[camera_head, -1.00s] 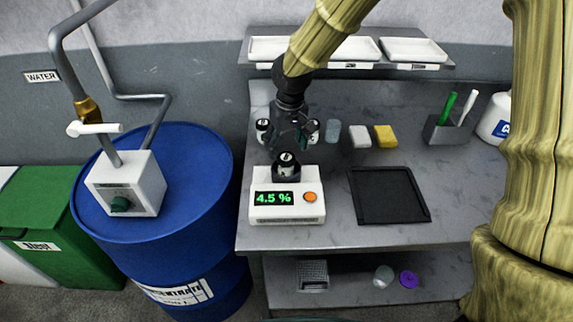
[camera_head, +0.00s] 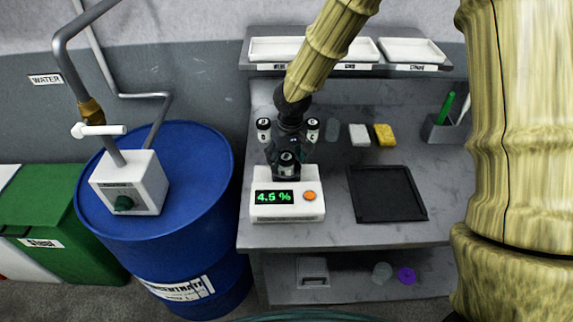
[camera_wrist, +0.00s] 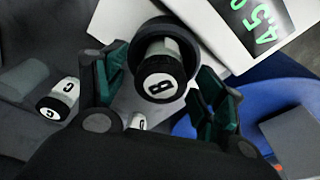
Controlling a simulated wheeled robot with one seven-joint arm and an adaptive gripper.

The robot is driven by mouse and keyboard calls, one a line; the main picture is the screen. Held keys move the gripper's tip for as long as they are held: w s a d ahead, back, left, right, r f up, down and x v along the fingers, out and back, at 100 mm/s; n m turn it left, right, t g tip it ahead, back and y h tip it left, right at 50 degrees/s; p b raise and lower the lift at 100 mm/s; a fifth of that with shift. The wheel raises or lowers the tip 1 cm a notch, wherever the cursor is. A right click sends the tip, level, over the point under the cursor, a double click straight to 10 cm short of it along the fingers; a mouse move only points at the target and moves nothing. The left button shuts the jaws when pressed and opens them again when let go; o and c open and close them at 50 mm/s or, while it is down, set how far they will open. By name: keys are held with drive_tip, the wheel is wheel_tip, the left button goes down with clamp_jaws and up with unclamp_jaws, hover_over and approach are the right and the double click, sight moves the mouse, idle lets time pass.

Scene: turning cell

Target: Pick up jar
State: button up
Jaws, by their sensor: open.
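A white jar with a black lid marked B (camera_wrist: 162,85) stands in the dark round well of the white meter (camera_head: 287,207); it also shows in the head view (camera_head: 287,160). My gripper (camera_wrist: 165,68) is open, with its green-padded fingers on either side of this jar in the wrist view. I cannot tell whether they touch it. In the head view my gripper (camera_head: 286,150) is just above and behind the meter. Two more black-lidded jars stand behind, one at left (camera_head: 264,128) and one at right (camera_head: 313,128), marked C in the wrist view (camera_wrist: 58,103).
The meter reads 4.5 % beside an orange button. A black tray (camera_head: 387,218) lies to its right. A shelf (camera_head: 350,70) overhangs the back. A blue drum (camera_head: 205,225) stands left.

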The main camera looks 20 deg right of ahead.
drive_tip(key=shift+c, duration=0.4)
drive_tip(key=c, duration=1.2)
drive_tip(key=shift+r, duration=0.1)
